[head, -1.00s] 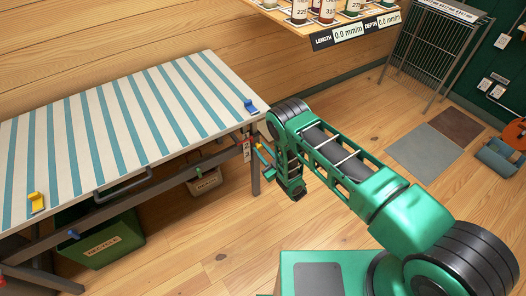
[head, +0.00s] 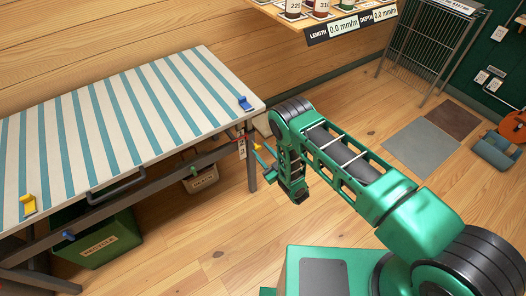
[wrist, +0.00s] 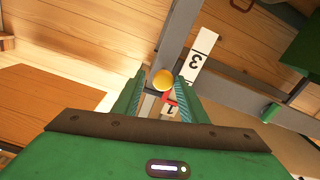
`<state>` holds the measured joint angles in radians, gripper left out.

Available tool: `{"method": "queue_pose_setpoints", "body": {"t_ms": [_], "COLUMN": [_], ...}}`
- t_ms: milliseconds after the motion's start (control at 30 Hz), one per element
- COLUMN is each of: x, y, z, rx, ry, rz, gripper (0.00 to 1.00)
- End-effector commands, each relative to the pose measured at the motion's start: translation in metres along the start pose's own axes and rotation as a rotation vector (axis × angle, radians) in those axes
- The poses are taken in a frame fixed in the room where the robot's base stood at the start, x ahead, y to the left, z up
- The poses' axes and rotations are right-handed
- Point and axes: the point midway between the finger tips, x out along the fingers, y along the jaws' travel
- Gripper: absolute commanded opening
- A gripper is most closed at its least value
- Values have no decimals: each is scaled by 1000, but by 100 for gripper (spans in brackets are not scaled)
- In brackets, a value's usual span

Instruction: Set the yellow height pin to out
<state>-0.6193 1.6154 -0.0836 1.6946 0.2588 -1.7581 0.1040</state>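The yellow height pin (wrist: 163,80) shows its round knob end in the wrist view, in front of the table's grey leg. It also shows in the head view (head: 257,147), by the leg under the table's right corner. My gripper (wrist: 160,84) is open, with one green finger on each side of the knob. I cannot tell whether the fingers touch it. In the head view my gripper (head: 264,160) is small and close to the pin. A white number scale (wrist: 198,58) with a 3 and a red pointer (wrist: 170,97) sit beside the knob.
The striped table (head: 110,125) carries a blue clamp (head: 245,103) and a yellow clamp (head: 28,206). A green recycle bin (head: 100,242) and a smaller bin (head: 201,181) stand under it. A display shelf (head: 350,24) hangs at the top. Wooden floor is clear in front of the table.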

Motion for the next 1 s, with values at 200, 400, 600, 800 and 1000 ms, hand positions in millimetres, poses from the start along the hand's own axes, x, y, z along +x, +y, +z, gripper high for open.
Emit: {"method": "queue_pose_setpoints", "body": {"t_ms": [200, 400, 600, 800, 1000], "x": [2, -3, -34, -71, -96], "y": [-4, -4, -4, -3, -3], "z": [-1, -1, 0, 1, 1], "rx": [2, 3, 3, 3, 2], "ry": [1, 1, -2, -2, -1], "rz": [-3, -4, -3, -4, -4], "gripper": [45, 45, 45, 45, 45]}}
